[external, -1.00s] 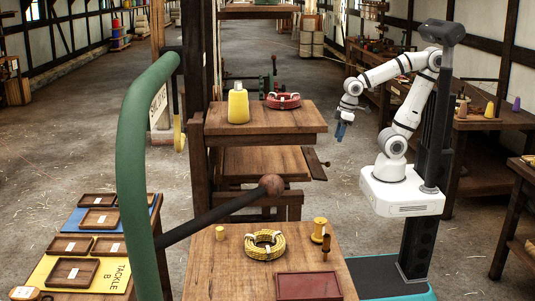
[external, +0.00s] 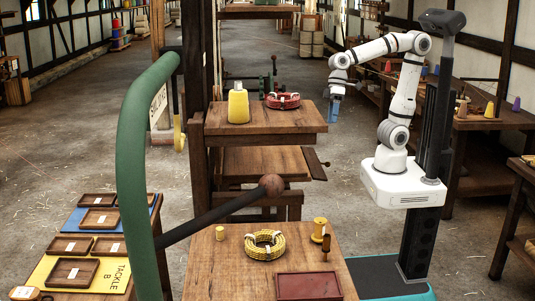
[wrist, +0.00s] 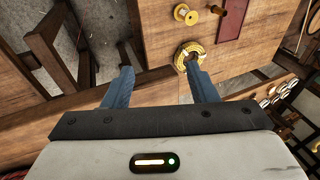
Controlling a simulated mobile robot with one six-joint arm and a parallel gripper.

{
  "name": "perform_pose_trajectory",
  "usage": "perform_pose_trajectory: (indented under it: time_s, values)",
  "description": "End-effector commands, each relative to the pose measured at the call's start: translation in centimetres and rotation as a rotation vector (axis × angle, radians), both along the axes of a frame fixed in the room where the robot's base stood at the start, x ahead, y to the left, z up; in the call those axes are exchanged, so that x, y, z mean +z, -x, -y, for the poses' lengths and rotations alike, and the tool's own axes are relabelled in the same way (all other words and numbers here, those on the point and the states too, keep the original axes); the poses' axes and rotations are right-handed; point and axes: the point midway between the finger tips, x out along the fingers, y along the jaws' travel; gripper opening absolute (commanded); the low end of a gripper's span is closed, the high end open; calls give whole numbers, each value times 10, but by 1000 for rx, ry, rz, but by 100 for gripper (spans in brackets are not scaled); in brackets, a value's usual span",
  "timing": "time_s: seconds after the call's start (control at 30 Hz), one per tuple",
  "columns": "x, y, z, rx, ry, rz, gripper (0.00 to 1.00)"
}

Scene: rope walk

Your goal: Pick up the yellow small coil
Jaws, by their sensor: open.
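The yellow coil (external: 265,244) lies flat on the front wooden table (external: 212,275). It is a ring of yellow rope with light bindings. My gripper (external: 333,112) hangs in the air at the right edge of the middle bench, well behind and above the coil. In the wrist view my gripper (wrist: 160,80) is open and empty, its two blue fingers apart. The coil (wrist: 188,50) shows there beyond the right fingertip, which hides part of it.
A yellow spool (external: 319,229), a small yellow cylinder (external: 220,233) and a dark red tray (external: 309,286) share the coil's table. A dark lever with a round knob (external: 271,185) slants over its rear-left side.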

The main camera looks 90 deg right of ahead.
Motion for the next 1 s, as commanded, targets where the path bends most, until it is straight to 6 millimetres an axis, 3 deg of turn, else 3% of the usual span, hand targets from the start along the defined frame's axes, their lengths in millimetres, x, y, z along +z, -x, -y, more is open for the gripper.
perform_pose_trajectory:
  time_s: [0.03, 0.1, 0.17, 0.37, 0.57, 0.8, 1.0]
  values:
    - [26, -10, -30, 20, -51, -27, 53]
    - [29, -23, -54, 19, -82, -61, 53]
    - [23, -38, -67, 10, -78, -80, 53]
    - [-24, -91, -92, -39, 11, -112, 53]
    - [-85, -145, -122, -86, 112, -126, 53]
    - [-185, -205, -169, -140, 238, -116, 53]
    - [-260, -236, -202, -175, 313, -89, 53]
